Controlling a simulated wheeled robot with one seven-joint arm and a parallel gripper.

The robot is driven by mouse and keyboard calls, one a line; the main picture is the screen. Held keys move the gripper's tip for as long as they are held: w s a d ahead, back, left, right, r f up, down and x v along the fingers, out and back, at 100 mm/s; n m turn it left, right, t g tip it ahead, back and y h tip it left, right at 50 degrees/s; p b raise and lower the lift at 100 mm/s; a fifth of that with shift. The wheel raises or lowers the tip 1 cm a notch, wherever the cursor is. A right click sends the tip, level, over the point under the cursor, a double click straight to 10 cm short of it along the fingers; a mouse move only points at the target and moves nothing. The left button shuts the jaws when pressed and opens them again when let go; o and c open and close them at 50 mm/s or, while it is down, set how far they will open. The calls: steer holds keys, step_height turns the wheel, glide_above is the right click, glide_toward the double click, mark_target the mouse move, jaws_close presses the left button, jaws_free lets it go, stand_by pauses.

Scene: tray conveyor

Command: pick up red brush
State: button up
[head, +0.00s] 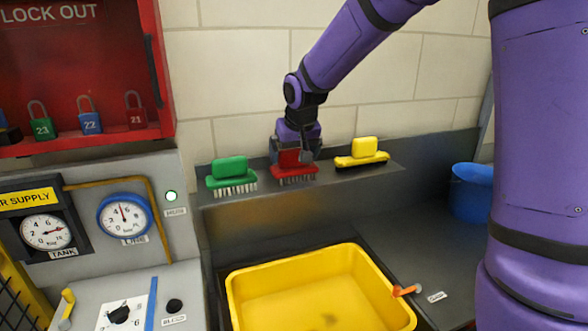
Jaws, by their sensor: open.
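The red brush (294,173) lies bristles-down on the grey shelf (225,200) against the tiled wall, between a green brush and a yellow brush. My gripper (296,156) points down at the red brush from above. Its fingers are open and look to be on either side of the red handle. I cannot tell whether they touch it. The gripper hides part of the brush's top and back.
The green brush (231,174) is close on the left and the yellow brush (362,154) is on the right. A yellow basin (250,274) sits below the shelf. A red lockout cabinet (160,80) is on the left wall. A blue bucket (470,190) stands at right.

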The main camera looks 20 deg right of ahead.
steer(key=shift+w+f, duration=0.1)
steer(key=shift+f, duration=0.1)
steer(key=c, duration=0.8)
steer(key=shift+o, duration=0.2)
steer(key=shift+r, duration=0.1)
steer(key=shift+r, duration=0.45)
steer(key=v, duration=0.2)
steer(key=shift+w+r, duration=0.1)
steer(key=shift+r, duration=0.3)
steer(key=s+r, duration=0.1)
steer(key=s, duration=1.4)
steer(key=shift+s+r, duration=0.15)
steer(key=shift+s, duration=0.15)
